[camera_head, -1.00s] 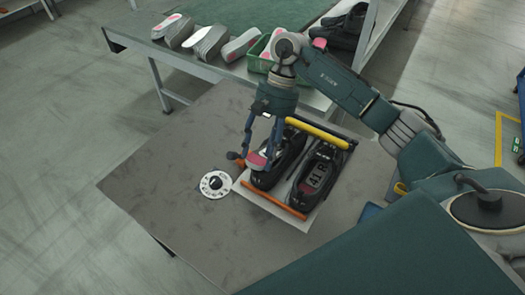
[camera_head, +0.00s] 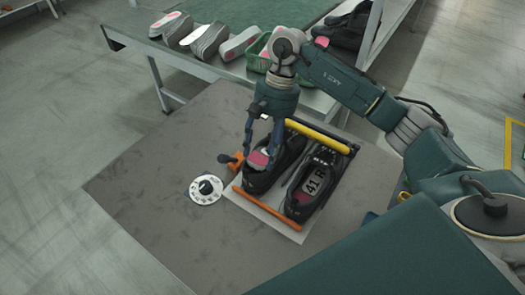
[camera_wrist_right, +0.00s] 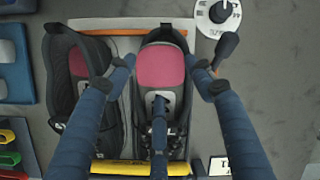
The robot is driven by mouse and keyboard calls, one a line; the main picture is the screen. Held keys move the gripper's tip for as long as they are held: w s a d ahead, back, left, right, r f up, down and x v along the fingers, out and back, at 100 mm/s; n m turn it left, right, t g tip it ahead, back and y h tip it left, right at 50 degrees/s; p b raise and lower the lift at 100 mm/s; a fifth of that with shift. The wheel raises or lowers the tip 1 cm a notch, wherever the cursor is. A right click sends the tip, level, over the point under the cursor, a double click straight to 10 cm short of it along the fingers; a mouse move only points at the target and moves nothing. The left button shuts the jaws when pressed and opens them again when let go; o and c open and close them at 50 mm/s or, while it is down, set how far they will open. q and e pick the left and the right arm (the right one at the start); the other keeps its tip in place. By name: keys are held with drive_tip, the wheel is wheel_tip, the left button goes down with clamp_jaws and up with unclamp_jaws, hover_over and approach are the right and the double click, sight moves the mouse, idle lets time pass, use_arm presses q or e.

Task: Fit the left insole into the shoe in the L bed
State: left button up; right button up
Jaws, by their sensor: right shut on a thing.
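Two black shoes lie side by side in a fixture on the grey table. The left-hand shoe (camera_head: 256,184) in the head view is at the right in the right wrist view (camera_wrist_right: 181,38). My right gripper (camera_head: 261,150) is over it, shut on a grey insole with a pink heel pad (camera_wrist_right: 160,67). The pad lies within the shoe's opening in the wrist view; how deep it sits is unclear, and the front part is hidden by a finger and the shoe. The other shoe (camera_head: 302,203) shows "41 R". My left gripper is out of view.
An orange bar (camera_head: 266,209) and a yellow bar (camera_head: 317,136) bound the fixture. Several insoles (camera_head: 209,42) lie on the back bench. The table's left side is clear.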

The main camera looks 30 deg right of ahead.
drive_tip(key=shift+s+a+f, duration=0.1)
drive_tip(key=shift+a+f, duration=0.05)
drive_tip(key=shift+f, duration=0.05)
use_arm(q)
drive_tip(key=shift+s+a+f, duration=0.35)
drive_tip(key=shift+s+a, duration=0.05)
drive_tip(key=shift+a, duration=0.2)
use_arm(e)
drive_tip(key=shift+f, duration=0.1)
drive_tip(key=o, duration=1.1)
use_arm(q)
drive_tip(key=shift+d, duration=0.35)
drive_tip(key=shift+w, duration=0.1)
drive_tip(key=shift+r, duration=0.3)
use_arm(e)
drive_tip(key=shift+r, duration=1.55)
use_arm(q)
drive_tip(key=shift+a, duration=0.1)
